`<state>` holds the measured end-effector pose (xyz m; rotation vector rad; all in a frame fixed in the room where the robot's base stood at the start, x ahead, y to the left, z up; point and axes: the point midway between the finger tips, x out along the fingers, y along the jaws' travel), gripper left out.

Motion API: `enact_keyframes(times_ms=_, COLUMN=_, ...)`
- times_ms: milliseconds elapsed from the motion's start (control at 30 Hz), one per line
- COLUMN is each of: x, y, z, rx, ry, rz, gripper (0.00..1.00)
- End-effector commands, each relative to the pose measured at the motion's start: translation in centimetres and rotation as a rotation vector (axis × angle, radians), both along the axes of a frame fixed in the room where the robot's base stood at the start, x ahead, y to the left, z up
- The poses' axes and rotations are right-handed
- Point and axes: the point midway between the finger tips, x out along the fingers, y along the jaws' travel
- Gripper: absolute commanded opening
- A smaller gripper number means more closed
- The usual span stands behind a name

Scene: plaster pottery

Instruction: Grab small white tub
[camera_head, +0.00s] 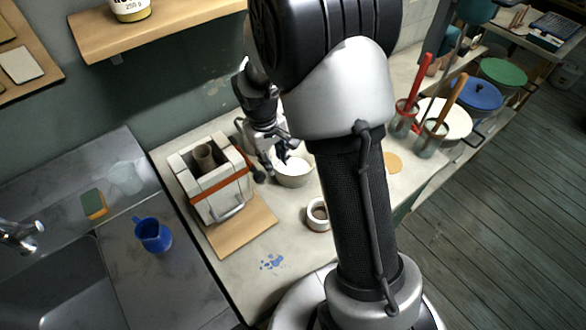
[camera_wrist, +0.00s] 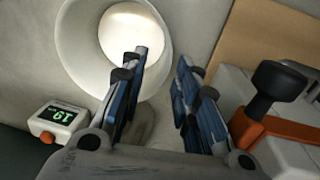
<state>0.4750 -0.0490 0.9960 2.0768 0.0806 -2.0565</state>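A small white tub (camera_head: 294,175), round and open, with whitish contents, stands on the worktop behind and left of my arm. It also shows at the top left of the wrist view (camera_wrist: 77,45). My gripper (camera_head: 279,158) is at the tub's far-left side, fingers angled down. In the wrist view my gripper (camera_wrist: 170,62) has its blue-padded fingers apart. The left finger overlaps the tub's mouth, and the right finger is outside it, over bare worktop. Whether either finger touches the tub cannot be told.
A strapped plaster mould (camera_head: 215,185) stands on a wooden board (camera_head: 245,228) left of the tub. A tape-like white ring (camera_head: 318,215) lies in front. A small timer (camera_wrist: 57,121) is near the tub. Pots with tools (camera_head: 403,119) stand right. A shelf (camera_head: 175,25) overhangs behind.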

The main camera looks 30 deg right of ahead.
Motion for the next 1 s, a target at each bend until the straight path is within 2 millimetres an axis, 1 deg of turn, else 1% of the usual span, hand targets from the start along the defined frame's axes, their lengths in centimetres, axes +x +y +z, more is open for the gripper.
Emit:
enact_keyframes(times_ms=33, x=0.0, y=-0.1, z=-0.9, rx=0.0, ry=0.0, rz=0.0, gripper=0.29)
enact_keyframes(times_ms=100, x=0.0, y=-0.2, z=-1.5, rx=0.0, ry=0.001, rz=0.0, gripper=0.29)
enact_keyframes(times_ms=267, x=0.0, y=-0.2, z=-2.1, rx=0.0, ry=-0.001, rz=-0.001, gripper=0.29)
enact_keyframes(times_ms=333, x=0.0, y=-0.3, z=-2.6, rx=0.0, ry=-0.001, rz=-0.001, gripper=0.29)
enact_keyframes(times_ms=500, x=-0.4, y=-0.4, z=-5.3, rx=0.001, ry=0.002, rz=-0.001, gripper=0.29)
enact_keyframes(times_ms=633, x=-0.3, y=-0.6, z=-6.9, rx=0.0, ry=0.001, rz=0.0, gripper=0.29)
enact_keyframes(times_ms=700, x=-0.3, y=-0.6, z=-7.1, rx=0.0, ry=0.0, rz=0.0, gripper=0.29)
enact_keyframes(times_ms=867, x=-0.3, y=-0.6, z=-6.9, rx=0.0, ry=-0.001, rz=0.0, gripper=0.29)
enact_keyframes(times_ms=1000, x=-0.3, y=-0.6, z=-6.9, rx=0.0, ry=-0.001, rz=0.0, gripper=0.21)
